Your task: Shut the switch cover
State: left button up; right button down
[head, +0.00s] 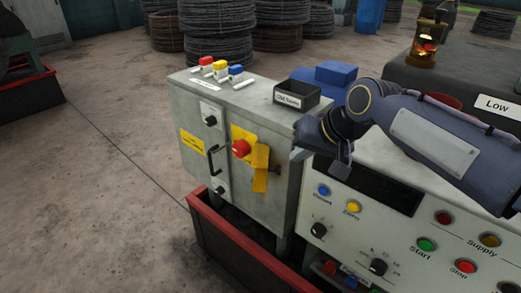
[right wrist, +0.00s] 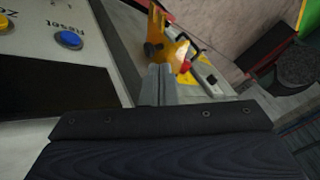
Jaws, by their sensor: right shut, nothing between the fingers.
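The switch cover (head: 261,168) is a yellow flap on the front of a grey cabinet (head: 190,110). It stands swung out to the right of a red switch knob (head: 240,148) on a yellow plate, and the knob is uncovered. In the right wrist view the yellow cover (right wrist: 168,42) is beyond the fingertips, with a bit of the red knob (right wrist: 185,66) beside it. My right gripper (right wrist: 157,75) is shut and empty. In the head view it is at the cabinet's right side, right of the cover; contact cannot be told. My left gripper is out of view.
A control panel (head: 365,235) with buttons and knobs stands right of the cabinet, under my right arm.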

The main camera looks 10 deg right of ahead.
aim_at(278, 168)
jog(key=x, duration=1)
jog(key=shift+d+b, duration=0.1)
jog(key=shift+b, duration=0.25)
